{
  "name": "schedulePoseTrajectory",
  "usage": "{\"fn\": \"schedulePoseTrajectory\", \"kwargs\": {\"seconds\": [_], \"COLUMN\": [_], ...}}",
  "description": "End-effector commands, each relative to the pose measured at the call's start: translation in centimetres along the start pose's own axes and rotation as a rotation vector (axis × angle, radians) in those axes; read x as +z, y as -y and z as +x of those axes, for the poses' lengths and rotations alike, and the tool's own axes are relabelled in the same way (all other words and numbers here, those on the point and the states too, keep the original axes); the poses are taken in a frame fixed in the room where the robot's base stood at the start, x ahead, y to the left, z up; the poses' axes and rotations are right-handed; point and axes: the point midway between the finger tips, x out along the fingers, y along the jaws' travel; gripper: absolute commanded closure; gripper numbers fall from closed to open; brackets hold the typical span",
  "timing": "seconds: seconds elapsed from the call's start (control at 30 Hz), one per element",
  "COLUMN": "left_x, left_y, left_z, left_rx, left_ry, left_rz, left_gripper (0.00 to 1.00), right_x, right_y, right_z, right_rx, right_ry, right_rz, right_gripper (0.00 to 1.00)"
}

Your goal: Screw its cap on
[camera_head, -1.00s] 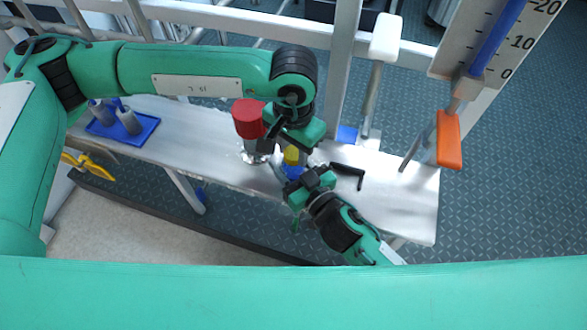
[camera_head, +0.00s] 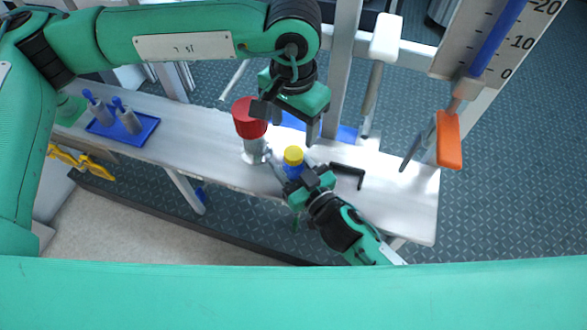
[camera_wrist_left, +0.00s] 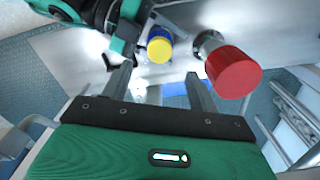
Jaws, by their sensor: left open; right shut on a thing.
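A small blue bottle (camera_head: 292,172) with a yellow cap (camera_head: 293,154) stands upright at the front edge of the bench. The cap sits on top of the bottle; I cannot tell how tight it is. It also shows in the left wrist view (camera_wrist_left: 159,50). My right gripper (camera_head: 303,186) is shut on the blue bottle from the front right. My left gripper (camera_head: 284,122) is open and empty, above and behind the cap, apart from it. Its two fingers point toward the cap in the left wrist view (camera_wrist_left: 159,72).
A red-topped metal fitting (camera_head: 254,148) stands just left of the bottle, close to my left gripper. A black angled tool (camera_head: 347,170) lies to the right. A blue tray (camera_head: 122,132) with bottles is at the left. An orange-handled object (camera_head: 448,139) is at the right.

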Motion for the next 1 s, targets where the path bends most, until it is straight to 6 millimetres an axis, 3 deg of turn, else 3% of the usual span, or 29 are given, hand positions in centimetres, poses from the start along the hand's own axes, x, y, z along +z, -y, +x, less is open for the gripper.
{"fn": "schedulePoseTrajectory", "kwargs": {"seconds": [0.1,0.23,0.6,0.63,0.7,0.77,1.0], "left_x": [0.0,0.0,0.0,0.0,0.0,0.0,0.0], "left_y": [0.0,0.0,0.0,0.0,0.0,0.0,0.0], "left_z": [-2.1,-3.6,-4.2,-4.2,-4.2,-4.2,-4.1], "left_rx": [-0.001,0.000,0.000,0.000,0.000,0.000,0.000], "left_ry": [-0.002,-0.001,0.001,0.001,0.001,0.001,0.001], "left_rz": [0.000,0.000,0.000,0.000,0.000,0.000,0.000], "left_gripper": [0.39,0.39,0.39,0.39,0.39,0.39,0.39], "right_x": [0.0,0.0,0.0,0.0,0.0,0.0,0.0], "right_y": [0.0,0.0,0.0,0.0,0.0,0.0,0.0], "right_z": [0.0,0.0,0.0,0.0,0.0,0.0,0.0], "right_rx": [0.000,0.000,0.000,0.000,0.000,0.000,0.000], "right_ry": [0.000,0.000,0.000,0.000,0.000,0.000,0.000], "right_rz": [0.000,0.000,0.000,0.000,0.000,0.000,0.000], "right_gripper": [1.00,1.00,1.00,0.46,0.33,0.25,0.25]}}
